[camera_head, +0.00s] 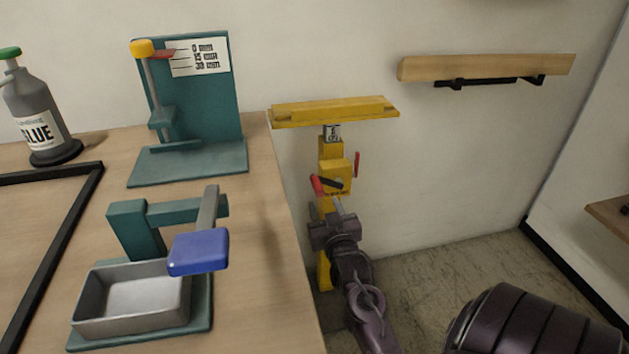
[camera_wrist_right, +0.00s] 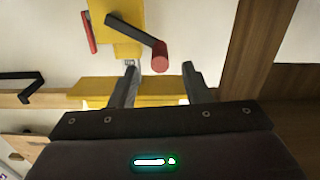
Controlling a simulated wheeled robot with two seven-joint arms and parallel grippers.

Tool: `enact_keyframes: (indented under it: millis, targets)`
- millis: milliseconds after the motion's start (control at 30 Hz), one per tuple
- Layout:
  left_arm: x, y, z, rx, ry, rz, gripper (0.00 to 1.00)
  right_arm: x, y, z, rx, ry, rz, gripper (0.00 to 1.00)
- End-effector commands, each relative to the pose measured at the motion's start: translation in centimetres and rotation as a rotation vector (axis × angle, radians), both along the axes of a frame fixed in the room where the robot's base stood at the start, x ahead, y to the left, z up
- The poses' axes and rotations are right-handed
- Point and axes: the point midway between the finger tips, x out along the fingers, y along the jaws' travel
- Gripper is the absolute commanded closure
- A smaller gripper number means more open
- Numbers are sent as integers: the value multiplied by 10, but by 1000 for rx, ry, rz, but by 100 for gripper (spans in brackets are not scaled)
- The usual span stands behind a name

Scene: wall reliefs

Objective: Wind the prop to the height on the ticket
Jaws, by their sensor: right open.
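The yellow prop (camera_head: 334,176) stands on the floor at the bench's right end, with a broad yellow head (camera_head: 335,111) on top. A black crank with a red handle (camera_head: 317,185) is on the prop's front. My right gripper (camera_head: 332,208) is open just below the crank. In the right wrist view, the red handle (camera_wrist_right: 160,57) lies just beyond the gap between the open fingers (camera_wrist_right: 159,75), not clearly between them. My left gripper is out of view.
A wooden rail (camera_head: 487,68) is on the wall at right. On the bench are a teal stand with a printed scale (camera_head: 197,58), a metal tray (camera_head: 135,298) beside a blue-ended lever (camera_head: 199,252), a glue bottle (camera_head: 38,115) and a black frame (camera_head: 52,250).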

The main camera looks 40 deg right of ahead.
Motion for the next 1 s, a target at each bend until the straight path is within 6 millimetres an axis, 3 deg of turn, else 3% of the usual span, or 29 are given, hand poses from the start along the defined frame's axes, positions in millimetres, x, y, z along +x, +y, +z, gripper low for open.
enact_keyframes:
  millis: [433, 833, 1000]
  targets:
    - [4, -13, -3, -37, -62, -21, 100, 57, -31, 0, -3, -3, 0, 57]
    - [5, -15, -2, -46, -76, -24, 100, 65, -36, 0, -1, 0, 0, 57]
    - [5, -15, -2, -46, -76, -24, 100, 65, -36, 0, -1, 0, 0, 78]
